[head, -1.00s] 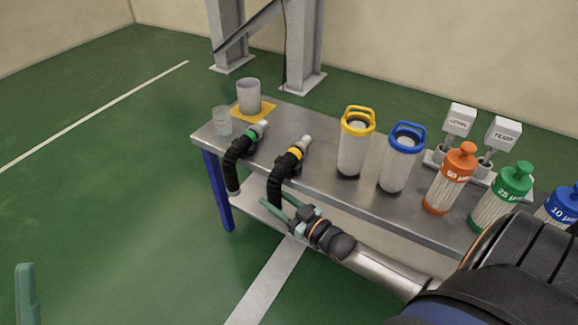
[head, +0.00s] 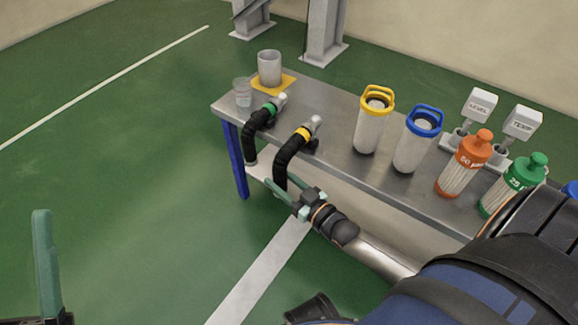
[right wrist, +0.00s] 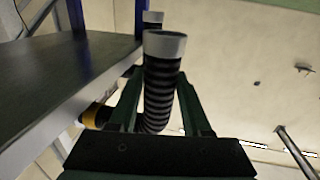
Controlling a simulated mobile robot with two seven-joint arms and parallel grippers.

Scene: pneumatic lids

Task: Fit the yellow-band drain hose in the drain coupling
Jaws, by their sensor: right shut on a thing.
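The yellow-band drain hose (head: 285,165) is black and ribbed, with a yellow band by a metal fitting on the bench edge; it hangs down over the front. My right gripper (head: 281,190) is shut on its lower part. In the right wrist view the hose (right wrist: 160,90) stands between the fingers, its pale grey open end past them, with the yellow band at the left. My left gripper (head: 46,265) shows at the lower left over the floor, apart from the bench. Only one finger is clear. I cannot identify the drain coupling in these views.
A green-band hose (head: 260,122) hangs left of the yellow-band one. The metal bench (head: 335,120) carries a grey cup (head: 269,68), a clear beaker (head: 242,92), yellow- and blue-topped canisters, coloured filter bottles and two sensor boxes. Open green floor lies in front.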

